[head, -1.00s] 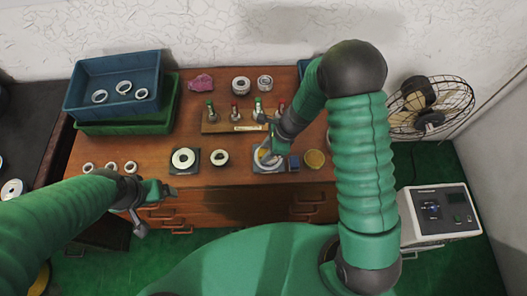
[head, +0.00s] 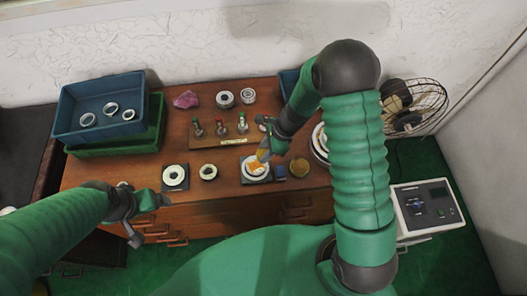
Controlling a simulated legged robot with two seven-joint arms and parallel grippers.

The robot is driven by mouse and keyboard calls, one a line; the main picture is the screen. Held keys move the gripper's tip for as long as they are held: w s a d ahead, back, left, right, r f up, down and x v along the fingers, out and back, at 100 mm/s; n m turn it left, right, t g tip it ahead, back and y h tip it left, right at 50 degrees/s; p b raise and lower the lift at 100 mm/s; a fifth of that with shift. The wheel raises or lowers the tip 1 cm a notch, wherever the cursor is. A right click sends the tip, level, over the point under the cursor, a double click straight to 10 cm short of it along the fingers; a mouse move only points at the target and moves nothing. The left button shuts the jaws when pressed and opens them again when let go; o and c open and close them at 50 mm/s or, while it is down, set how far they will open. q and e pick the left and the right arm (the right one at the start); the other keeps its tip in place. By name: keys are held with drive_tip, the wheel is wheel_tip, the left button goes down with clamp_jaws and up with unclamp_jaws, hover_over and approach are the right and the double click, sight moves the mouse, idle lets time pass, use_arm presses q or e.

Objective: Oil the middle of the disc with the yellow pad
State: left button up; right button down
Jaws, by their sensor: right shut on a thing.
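A pale disc (head: 252,178) lies on a dark square plate (head: 244,180) near the middle of the bench. An orange-yellow patch (head: 257,168) shows over its middle. My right gripper (head: 264,149) is just above the disc, tilted down and shut on the yellow pad (head: 263,156), which is small and partly hidden by the fingers. I cannot tell for sure whether the pad touches the disc. My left gripper (head: 162,200) is over the bench's front left edge, away from the disc; its jaws are too small to read.
A second disc on a plate (head: 175,174) and a dark ring (head: 208,171) lie to the left. A blue block (head: 280,171) and a yellow round dish (head: 299,165) sit to the right. Behind stands a wooden rack (head: 218,142) of bottles. Stacked crates (head: 100,103) are at the back left.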

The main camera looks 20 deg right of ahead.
drive_tip(key=shift+r+p, duration=0.35)
drive_tip(key=shift+r, duration=0.35)
drive_tip(key=shift+d+r+p, duration=0.2)
drive_tip(key=shift+r+p, duration=0.1)
drive_tip(key=shift+r, duration=0.05)
drive_tip(key=shift+d+r+p, duration=0.35)
drive_tip(key=shift+r+p, duration=0.1)
drive_tip(key=shift+p, duration=0.05)
drive_tip(key=shift+a, duration=0.1)
drive_tip(key=shift+a, duration=0.25)
